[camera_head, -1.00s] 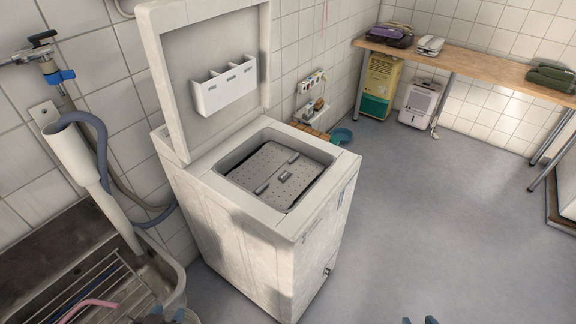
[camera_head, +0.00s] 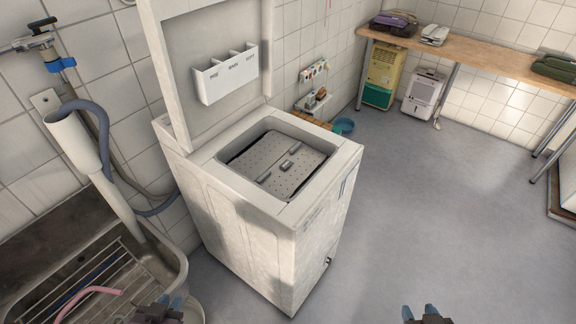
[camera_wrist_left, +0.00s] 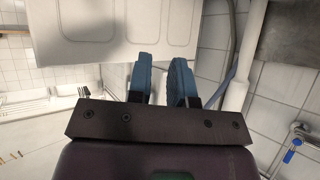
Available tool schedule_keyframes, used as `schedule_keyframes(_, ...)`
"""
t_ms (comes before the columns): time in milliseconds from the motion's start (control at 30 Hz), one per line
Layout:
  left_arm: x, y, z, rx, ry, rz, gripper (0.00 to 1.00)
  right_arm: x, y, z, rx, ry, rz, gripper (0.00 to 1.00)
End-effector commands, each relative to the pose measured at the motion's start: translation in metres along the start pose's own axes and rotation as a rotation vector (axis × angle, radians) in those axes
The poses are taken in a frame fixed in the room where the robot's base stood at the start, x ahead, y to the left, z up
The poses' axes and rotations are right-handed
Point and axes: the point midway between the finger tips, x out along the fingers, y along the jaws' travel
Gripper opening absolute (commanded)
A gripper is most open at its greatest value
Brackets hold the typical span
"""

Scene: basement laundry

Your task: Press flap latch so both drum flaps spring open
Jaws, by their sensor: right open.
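The white top-loading washer stands in the middle of the head view with its lid (camera_head: 225,75) raised. Inside its top opening lies the grey perforated drum (camera_head: 305,172) with its flaps closed. A small dark latch (camera_head: 286,165) sits at the middle of the flaps, between two bar-like pieces. My left gripper (camera_head: 168,304) is low at the bottom edge, in front of the washer and beside the sink. In the left wrist view its two blue fingers (camera_wrist_left: 163,80) are apart with nothing between them. My right gripper (camera_head: 421,312) is open and empty at the bottom edge, right of the washer.
A metal sink (camera_head: 150,232) with a rack, a pink hose and a white standpipe (camera_head: 75,140) are on the left. A wooden bench (camera_head: 480,58) runs along the back wall, with a yellow unit (camera_head: 384,75) and a white unit (camera_head: 422,95) below.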

Motion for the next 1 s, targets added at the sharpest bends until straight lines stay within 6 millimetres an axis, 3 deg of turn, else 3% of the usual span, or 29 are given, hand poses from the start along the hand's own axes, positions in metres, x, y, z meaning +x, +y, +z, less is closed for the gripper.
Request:
schedule_keyframes(133,0.0004,0.0001,-0.0006,0.000,0.001,0.000,0.00,0.0000,0.0000,-0.0002,0.000,0.000,0.000,0.45)
schedule_keyframes(1000,0.0028,0.0005,-0.0047,0.001,0.009,0.002,0.00,0.0001,-0.0001,-0.0003,0.000,0.001,0.000,0.45)
